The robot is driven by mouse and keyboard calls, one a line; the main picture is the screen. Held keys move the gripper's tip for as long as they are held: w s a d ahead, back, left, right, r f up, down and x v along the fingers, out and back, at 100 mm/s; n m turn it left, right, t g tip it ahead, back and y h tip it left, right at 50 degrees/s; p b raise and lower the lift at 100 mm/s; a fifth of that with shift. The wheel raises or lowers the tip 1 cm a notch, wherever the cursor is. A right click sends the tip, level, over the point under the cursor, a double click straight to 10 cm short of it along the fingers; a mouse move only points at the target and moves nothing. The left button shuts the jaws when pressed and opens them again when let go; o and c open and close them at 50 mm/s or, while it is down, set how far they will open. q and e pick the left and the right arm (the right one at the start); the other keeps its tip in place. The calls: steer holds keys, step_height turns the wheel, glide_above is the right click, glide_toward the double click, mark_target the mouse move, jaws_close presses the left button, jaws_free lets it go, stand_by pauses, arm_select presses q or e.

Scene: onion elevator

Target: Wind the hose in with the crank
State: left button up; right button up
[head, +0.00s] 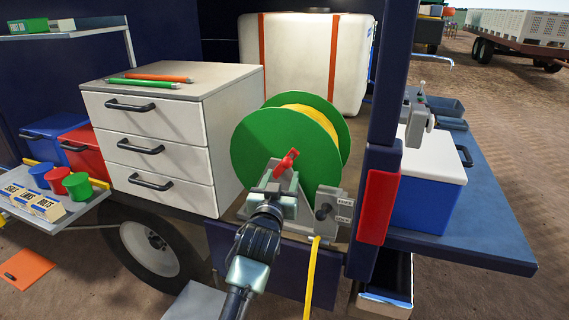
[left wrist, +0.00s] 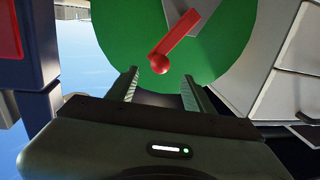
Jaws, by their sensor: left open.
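The green hose reel (head: 253,146) stands upright in its grey stand at the truck's edge, with yellow hose (head: 305,108) wound between its discs. A yellow length of hose (head: 311,280) hangs down in front. The red crank (head: 287,161) sits on the reel's near face. My left gripper (head: 279,180) is in front of the reel, just below the crank. In the left wrist view the open fingers (left wrist: 160,85) stand on either side of and just short of the red ball-ended crank handle (left wrist: 159,64), with nothing between them. My right gripper is out of view.
A white drawer cabinet (head: 150,145) stands left of the reel with two pens on top. A blue post with a red block (head: 378,207) rises at the right. A grey lever box (head: 327,205) sits beside the stand. A blue-white cooler (head: 428,180) is further right.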

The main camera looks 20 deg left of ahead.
mark_target(286, 165)
arm_select(q)
steer(key=shift+w+a+r+p, duration=0.1)
steer(key=shift+w+a+p, duration=0.1)
steer(key=shift+w, duration=0.45)
steer(key=shift+w+a+r+p, duration=0.1)
steer(key=shift+w+p, duration=0.1)
steer(key=shift+w, duration=0.4)
steer(key=w, duration=0.3)
steer(key=shift+w+a+f+p, duration=0.1)
steer(key=shift+w+p, duration=0.15)
steer(key=shift+p, duration=0.1)
steer(key=shift+w, duration=0.45)
steer(key=shift+a, duration=0.1)
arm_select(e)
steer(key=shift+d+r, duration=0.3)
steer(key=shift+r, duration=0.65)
arm_select(q)
steer(key=shift+f, duration=0.1)
jaws_close()
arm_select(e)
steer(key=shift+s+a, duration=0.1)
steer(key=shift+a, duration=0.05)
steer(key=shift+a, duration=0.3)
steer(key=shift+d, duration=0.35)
